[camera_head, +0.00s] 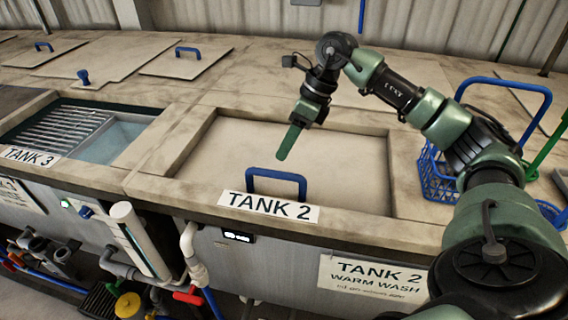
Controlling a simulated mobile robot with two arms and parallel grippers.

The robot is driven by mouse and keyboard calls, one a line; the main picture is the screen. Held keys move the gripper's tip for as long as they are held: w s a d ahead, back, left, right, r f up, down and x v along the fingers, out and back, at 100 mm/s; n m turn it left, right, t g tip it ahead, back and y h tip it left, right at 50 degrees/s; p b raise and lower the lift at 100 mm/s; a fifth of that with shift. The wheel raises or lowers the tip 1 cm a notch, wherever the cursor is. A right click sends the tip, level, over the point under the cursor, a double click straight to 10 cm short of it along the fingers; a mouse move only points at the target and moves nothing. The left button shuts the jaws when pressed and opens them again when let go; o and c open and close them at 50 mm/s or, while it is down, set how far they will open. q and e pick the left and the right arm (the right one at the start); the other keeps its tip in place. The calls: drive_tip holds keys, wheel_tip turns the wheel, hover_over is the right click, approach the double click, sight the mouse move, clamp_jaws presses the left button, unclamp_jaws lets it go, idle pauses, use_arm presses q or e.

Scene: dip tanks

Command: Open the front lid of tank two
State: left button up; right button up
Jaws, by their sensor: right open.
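The front lid of tank two (335,165) is a flat beige panel lying closed in its recessed frame, behind the label "TANK 2" (268,206). Its blue handle (277,174) stands up at the front edge, left of the lid's middle. My right gripper (289,142) hangs above the lid, just behind and above the handle, apart from it. It is open and empty; its green fingers overlap in this view. My left gripper is not in view.
Tank three (62,130) at left is open, showing a metal rack and liquid. A blue wire basket (437,178) stands at right beside my right arm. Other closed lids with blue handles (187,51) lie at the back left. Pipes and valves (190,255) run below the front edge.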

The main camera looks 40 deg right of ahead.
sight(274, 171)
drive_tip(key=x, duration=0.1)
drive_tip(key=p+x, duration=0.1)
drive_tip(key=x, duration=0.1)
drive_tip(key=shift+s+f+p, duration=0.25)
drive_tip(key=shift+f+p, duration=0.05)
drive_tip(key=shift+f, duration=0.1)
drive_tip(key=shift+p+x, duration=0.35)
drive_tip(key=shift+x, duration=0.8)
drive_tip(key=shift+w+a+f, duration=0.25)
drive_tip(key=shift+w+f, duration=0.05)
drive_tip(key=shift+f, duration=0.1)
clamp_jaws()
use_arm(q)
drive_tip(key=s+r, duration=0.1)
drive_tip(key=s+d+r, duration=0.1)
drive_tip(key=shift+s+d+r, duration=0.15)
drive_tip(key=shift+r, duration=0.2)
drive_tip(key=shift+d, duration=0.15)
use_arm(e)
drive_tip(key=shift+d, duration=0.1)
